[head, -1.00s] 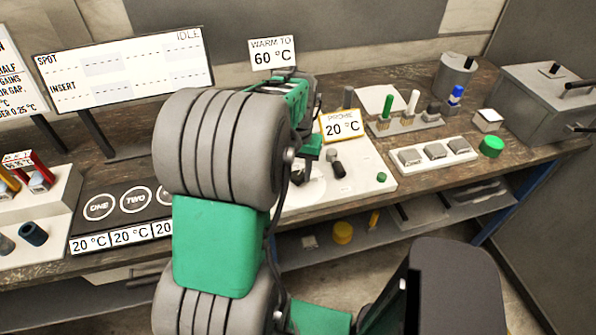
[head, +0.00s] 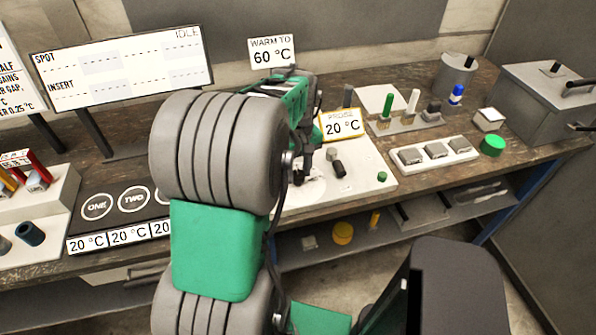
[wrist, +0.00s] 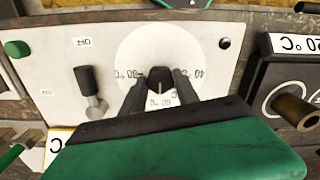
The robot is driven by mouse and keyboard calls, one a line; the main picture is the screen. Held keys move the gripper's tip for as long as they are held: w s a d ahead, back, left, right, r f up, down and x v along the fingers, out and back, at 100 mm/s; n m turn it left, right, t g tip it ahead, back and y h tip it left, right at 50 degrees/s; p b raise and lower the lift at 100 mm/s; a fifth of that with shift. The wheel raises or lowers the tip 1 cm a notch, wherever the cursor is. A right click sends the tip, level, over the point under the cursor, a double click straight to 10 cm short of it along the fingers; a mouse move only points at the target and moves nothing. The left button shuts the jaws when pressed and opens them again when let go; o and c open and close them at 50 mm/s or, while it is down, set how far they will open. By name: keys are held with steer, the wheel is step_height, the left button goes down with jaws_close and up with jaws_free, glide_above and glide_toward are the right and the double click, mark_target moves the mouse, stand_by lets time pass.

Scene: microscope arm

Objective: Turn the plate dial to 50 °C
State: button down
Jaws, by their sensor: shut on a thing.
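The plate dial shows in the wrist view as a round white scale (wrist: 135,45) with a dark knob (wrist: 160,73) at its middle. The scale is upside down there, and its numbers are partly covered by my fingers, so I cannot read the setting surely. My gripper (wrist: 158,80) is shut on the knob, with one finger on either side. In the head view the dial is mostly hidden behind my arm, on the white plate housing (head: 365,180). A sign at the back reads WARM TO 60 °C (head: 272,51).
A dark lever (wrist: 87,82) and a green button (wrist: 17,48) sit beside the dial on the same panel. The PROBE sign (head: 342,124) reads 20 °C. A dark block with numbered rings (head: 120,208) lies left of my arm. A rack with coloured handles (head: 408,122) stands behind.

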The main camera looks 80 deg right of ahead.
mark_target(298, 174)
steer(key=n, duration=0.4)
steer(key=shift+n, duration=0.3)
steer(key=n, duration=0.4)
steer(key=shift+n+b, duration=0.35)
steer(key=shift+n, duration=0.05)
steer(key=c, duration=0.9)
jaws_free()
step_height(298, 174, up, 8)
steer(key=shift+f+b, duration=0.1)
steer(key=shift+b, duration=0.4)
